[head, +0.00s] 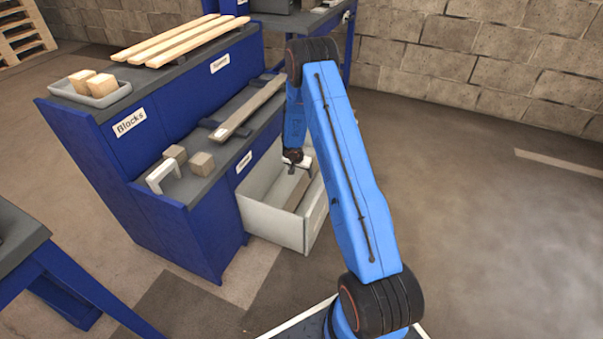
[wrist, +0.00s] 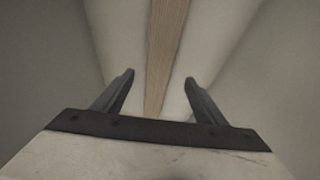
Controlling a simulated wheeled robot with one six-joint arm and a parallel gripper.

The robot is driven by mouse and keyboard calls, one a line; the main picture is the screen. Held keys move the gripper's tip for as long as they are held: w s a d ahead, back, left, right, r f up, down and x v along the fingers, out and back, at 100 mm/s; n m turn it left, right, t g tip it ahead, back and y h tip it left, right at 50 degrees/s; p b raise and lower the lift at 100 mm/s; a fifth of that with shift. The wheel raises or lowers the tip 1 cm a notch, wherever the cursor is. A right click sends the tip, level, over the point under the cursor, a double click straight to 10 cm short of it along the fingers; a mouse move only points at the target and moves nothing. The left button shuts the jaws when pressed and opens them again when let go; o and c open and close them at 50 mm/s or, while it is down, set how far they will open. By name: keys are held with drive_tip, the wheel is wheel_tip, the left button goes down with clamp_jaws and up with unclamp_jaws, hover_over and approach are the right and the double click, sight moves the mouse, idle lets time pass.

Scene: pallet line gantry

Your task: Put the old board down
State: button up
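A brown board (head: 298,192) lies in a pale grey bin (head: 272,226), partly hidden by my arm. In the wrist view the board (wrist: 165,45) runs lengthwise away from me on the bin's floor. My gripper (head: 293,165) is inside the bin's opening, above the board. In the wrist view the fingers of my gripper (wrist: 158,82) are spread apart, one on each side of the board's line, with clear gaps and nothing held. Another board, greyish brown (head: 248,108), rests on dark supports on the bench's lower shelf.
The blue bench (head: 185,232) stands left of the bin. Its top holds pale boards (head: 180,42) and a grey tray (head: 92,97) of wooden blocks. Floor right of my arm is clear.

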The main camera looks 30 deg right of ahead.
drive_tip(key=s+a+r, duration=0.2)
drive_tip(key=s+r, duration=0.1)
drive_tip(key=r, duration=0.7)
drive_tip(key=s+a+r+n, duration=0.1)
drive_tip(key=s+a+r, duration=0.15)
drive_tip(key=r, duration=0.65)
drive_tip(key=s+a+r, duration=0.1)
drive_tip(key=s+r, duration=0.2)
drive_tip(key=r, duration=0.7)
drive_tip(key=s+a+r+n, duration=0.2)
drive_tip(key=s+a+r, duration=0.2)
drive_tip(key=s+r, duration=0.85)
drive_tip(key=s+a+r+n+y, duration=0.1)
drive_tip(key=s+a+r+n, duration=0.1)
drive_tip(key=s, duration=0.8)
drive_tip(key=s+a+r+n+t+y, duration=0.1)
drive_tip(key=s+a+r+n, duration=0.2)
drive_tip(key=s, duration=0.8)
drive_tip(key=s+a+r+n+t+y, duration=0.1)
drive_tip(key=s+a+r+n, duration=0.1)
drive_tip(key=s+a+r, duration=0.4)
drive_tip(key=s+a, duration=0.1)
drive_tip(key=s, duration=0.3)
drive_tip(key=shift+s+a+y, duration=0.25)
drive_tip(key=shift+a+y, duration=0.05)
drive_tip(key=shift+a, duration=0.05)
drive_tip(key=shift+c, duration=0.6)
